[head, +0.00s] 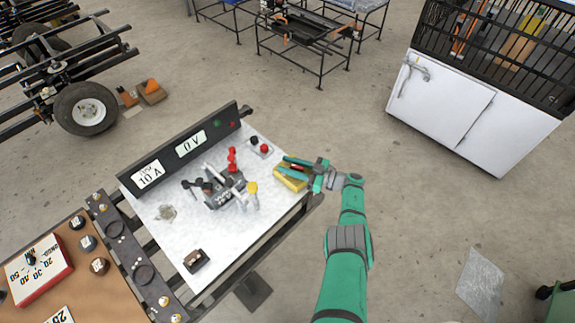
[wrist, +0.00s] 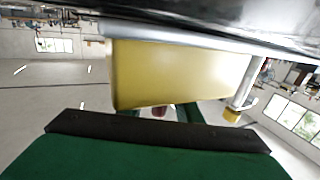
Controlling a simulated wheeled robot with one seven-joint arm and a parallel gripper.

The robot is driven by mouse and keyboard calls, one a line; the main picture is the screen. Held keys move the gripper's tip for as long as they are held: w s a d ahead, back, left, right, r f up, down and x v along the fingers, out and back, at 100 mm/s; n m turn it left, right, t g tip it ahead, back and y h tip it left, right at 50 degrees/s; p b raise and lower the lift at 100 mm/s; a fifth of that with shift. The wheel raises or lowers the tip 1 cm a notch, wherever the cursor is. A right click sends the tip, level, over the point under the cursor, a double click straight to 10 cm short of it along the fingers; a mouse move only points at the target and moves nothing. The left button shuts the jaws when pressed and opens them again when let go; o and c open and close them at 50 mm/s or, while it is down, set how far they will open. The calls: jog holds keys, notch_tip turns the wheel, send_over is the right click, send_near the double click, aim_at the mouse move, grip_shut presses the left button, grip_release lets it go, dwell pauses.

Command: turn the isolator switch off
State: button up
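The isolator switch looks to be the yellow box (head: 291,183) at the right edge of the white bench top, with a small dark red part (head: 297,168) on it. My gripper (head: 289,164) is over this box from the right, its two teal fingers apart, with the red part between them. Contact with the red part cannot be made out. In the wrist view the yellow box (wrist: 180,75) fills the middle, close to the camera. The red part (wrist: 159,112) shows only as a sliver behind a dark pad, so its setting is hidden.
A white cabinet (head: 470,110) stands at the right. The floor between is open.

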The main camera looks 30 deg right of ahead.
aim_at(303, 170)
jog(key=shift+v, duration=3.55)
jog(key=shift+w, duration=0.1)
